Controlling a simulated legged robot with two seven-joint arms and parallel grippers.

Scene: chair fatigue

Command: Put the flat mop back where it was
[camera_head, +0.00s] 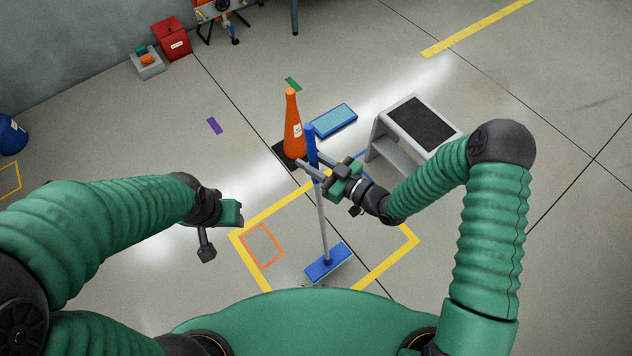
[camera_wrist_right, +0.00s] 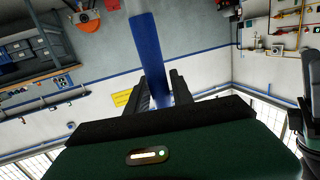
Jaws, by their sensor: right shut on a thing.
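The flat mop has a blue grip (camera_head: 311,143), a thin grey pole (camera_head: 322,222) and a flat blue head (camera_head: 328,262). It stands nearly upright, its head low inside the yellow floor outline; I cannot tell whether the head touches the floor. My right gripper (camera_head: 311,168) is shut around the lower part of the blue grip. In the right wrist view the blue grip (camera_wrist_right: 152,45) rises between the two dark fingers (camera_wrist_right: 160,92). My left gripper (camera_head: 235,212) is at the left, apart from the mop; its fingers do not show clearly.
The yellow outline (camera_head: 408,241) holds a smaller orange outline (camera_head: 262,246) at its left. An orange cone (camera_head: 291,125) stands just behind the mop, with a blue flat box (camera_head: 334,120) beside it. A grey step stool (camera_head: 392,141) stands right. A red bin (camera_head: 172,38) is far back.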

